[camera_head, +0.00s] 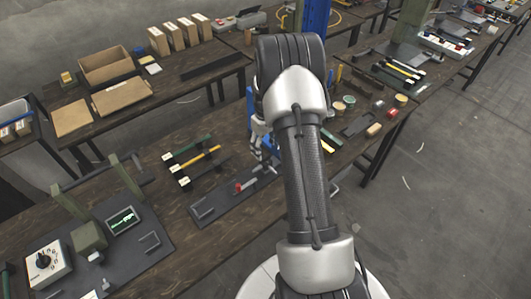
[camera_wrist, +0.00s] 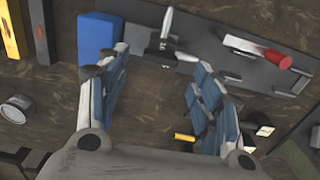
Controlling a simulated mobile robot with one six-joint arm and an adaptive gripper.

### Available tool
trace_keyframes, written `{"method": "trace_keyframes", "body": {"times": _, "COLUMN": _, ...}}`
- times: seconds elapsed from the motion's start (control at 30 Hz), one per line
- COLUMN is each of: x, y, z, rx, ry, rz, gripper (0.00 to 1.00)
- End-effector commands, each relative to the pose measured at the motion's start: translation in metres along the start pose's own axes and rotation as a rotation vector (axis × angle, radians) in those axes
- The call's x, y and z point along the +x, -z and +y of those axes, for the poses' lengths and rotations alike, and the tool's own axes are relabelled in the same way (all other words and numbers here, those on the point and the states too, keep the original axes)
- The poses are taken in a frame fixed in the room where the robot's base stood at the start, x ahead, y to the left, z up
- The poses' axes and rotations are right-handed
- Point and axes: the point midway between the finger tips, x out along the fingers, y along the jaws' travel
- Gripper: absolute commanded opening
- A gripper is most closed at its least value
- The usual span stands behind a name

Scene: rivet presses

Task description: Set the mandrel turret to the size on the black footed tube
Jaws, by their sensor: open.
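The mandrel turret (camera_wrist: 163,48) shows in the wrist view as a dark hub with pale pointed arms, on a grey plate (camera_wrist: 205,45) beside a blue block (camera_wrist: 98,38). My gripper (camera_wrist: 160,65) is open and empty, its blue-padded fingers on either side of the picture just below the turret. In the head view my arm hides most of my gripper and the turret. A dark footed tube (camera_head: 208,172), apparently the black one, lies on the bench beside a yellow tube (camera_head: 203,156) and a green tube (camera_head: 190,148). Its size marking is too small to read.
A red-handled lever (camera_wrist: 278,58) is right of the turret in the wrist view. In the head view, a dial box (camera_head: 45,265), a small screen (camera_head: 123,220) and green posts stand at left. Cardboard boxes (camera_head: 108,65) occupy the back bench. Open floor (camera_head: 445,190) lies at right.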

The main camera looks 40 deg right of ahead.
Motion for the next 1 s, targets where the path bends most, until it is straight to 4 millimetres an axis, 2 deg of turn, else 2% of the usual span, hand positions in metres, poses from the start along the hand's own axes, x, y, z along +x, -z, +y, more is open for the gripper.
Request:
{"method": "trace_keyframes", "body": {"times": 0.03, "x": -0.013, "y": 0.001, "z": 0.001, "rx": 0.0, "ry": -0.003, "rz": 0.004, "gripper": 0.6}}
{"method": "trace_keyframes", "body": {"times": 0.2, "x": -0.047, "y": 0.001, "z": 0.0, "rx": 0.0, "ry": -0.002, "rz": 0.003, "gripper": 0.6}}
{"method": "trace_keyframes", "body": {"times": 0.4, "x": -0.071, "y": 0.0, "z": 0.0, "rx": 0.0, "ry": -0.001, "rz": 0.001, "gripper": 0.6}}
{"method": "trace_keyframes", "body": {"times": 0.57, "x": -0.076, "y": 0.0, "z": 0.0, "rx": 0.0, "ry": 0.0, "rz": 0.0, "gripper": 0.6}}
{"method": "trace_keyframes", "body": {"times": 1.0, "x": -0.076, "y": 0.0, "z": 0.0, "rx": 0.0, "ry": 0.0, "rz": -0.001, "gripper": 0.6}}
